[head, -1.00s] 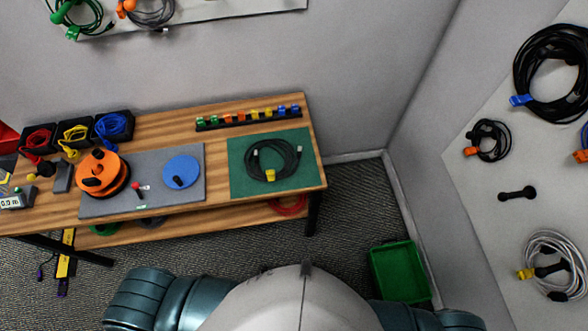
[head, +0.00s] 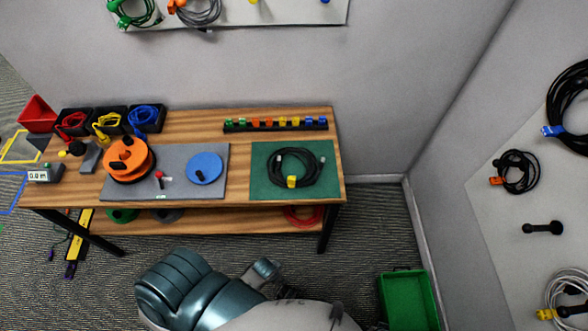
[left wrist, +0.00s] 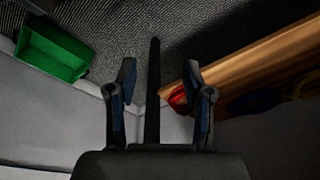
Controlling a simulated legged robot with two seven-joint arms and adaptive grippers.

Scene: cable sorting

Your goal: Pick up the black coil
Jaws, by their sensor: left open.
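A black coil (head: 273,168) with a yellow clip at its front edge lies flat on the green mat (head: 259,188), at the right end of the workbench. Two more black coils hang on the right wall: a large one with a blue clip (head: 553,98) and a small one with an orange clip (head: 522,187). My left gripper (left wrist: 160,85) is open and empty in the left wrist view, with bare floor and the bench edge beyond it. It is apart from every coil. My right gripper is not in view.
The wooden bench (head: 190,121) also holds an orange reel (head: 118,168), a blue disc (head: 205,168), bins of coloured cables and a connector strip (head: 275,124). A green crate (head: 408,300) stands on the floor at right. The floor before the bench has free room.

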